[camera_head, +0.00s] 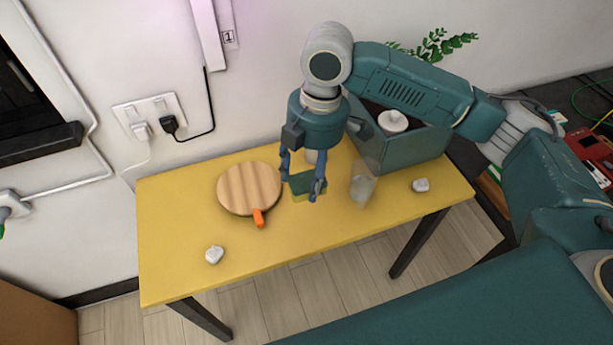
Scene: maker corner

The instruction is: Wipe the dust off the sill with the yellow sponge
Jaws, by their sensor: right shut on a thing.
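A sponge (301,187) with a dark green top and a yellow lower part is between the fingers of my right gripper (301,184). The gripper points down and is shut on it, over the middle of the yellow tabletop (185,215). I cannot tell whether the sponge touches the surface. A dark ledge (50,146) runs under the black-framed window at the far left, well away from the gripper. I cannot make out dust clearly on either surface. My left gripper is out of view.
Left of the gripper lies a round wooden board (245,186) with an orange object (258,218) at its edge. White lumps lie at front left (214,254) and right (420,185). A clear glass (362,187) and teal box (415,150) stand right. The front middle is clear.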

